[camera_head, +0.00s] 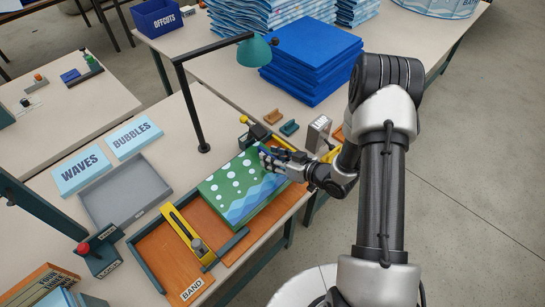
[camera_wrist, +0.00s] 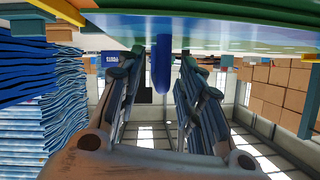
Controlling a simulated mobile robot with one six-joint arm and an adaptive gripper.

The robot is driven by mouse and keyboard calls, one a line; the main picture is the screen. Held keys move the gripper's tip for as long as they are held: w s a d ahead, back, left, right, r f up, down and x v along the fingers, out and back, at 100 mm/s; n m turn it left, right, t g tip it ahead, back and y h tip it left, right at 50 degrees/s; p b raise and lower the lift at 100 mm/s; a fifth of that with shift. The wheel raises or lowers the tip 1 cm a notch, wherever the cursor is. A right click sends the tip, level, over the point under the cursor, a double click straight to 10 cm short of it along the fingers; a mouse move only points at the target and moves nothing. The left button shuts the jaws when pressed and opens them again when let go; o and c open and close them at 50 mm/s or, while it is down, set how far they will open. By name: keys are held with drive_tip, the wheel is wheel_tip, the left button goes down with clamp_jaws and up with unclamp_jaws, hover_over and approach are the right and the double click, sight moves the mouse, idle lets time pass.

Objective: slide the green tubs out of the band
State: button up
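A flat green tub piece (camera_head: 240,190) with white bubbles and blue waves lies in the orange band tray (camera_head: 172,255), which carries a "BAND" label. Whether it is one piece or several stacked ones, I cannot tell. My gripper (camera_head: 268,158) is at its upper right edge, low and close to it. In the wrist view, the tub's green and blue surface (camera_wrist: 240,38) fills the top. The fingers of my gripper (camera_wrist: 161,58) stand apart there, with a blue rounded part (camera_wrist: 161,75) between them and gaps on both sides. Contact with the tub is hidden.
A yellow bar (camera_head: 185,232) crosses the band tray left of the tub. A grey tray (camera_head: 125,192) lies beyond it. A teal lamp (camera_head: 254,51) on a black post stands behind. A blue sheet stack (camera_head: 312,60) is at the back. A red-knobbed block (camera_head: 98,252) stands at the left.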

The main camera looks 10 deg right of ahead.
drive_tip(key=v, duration=1.1)
drive_tip(key=shift+s+d+r, duration=0.2)
drive_tip(key=shift+s+d, duration=0.05)
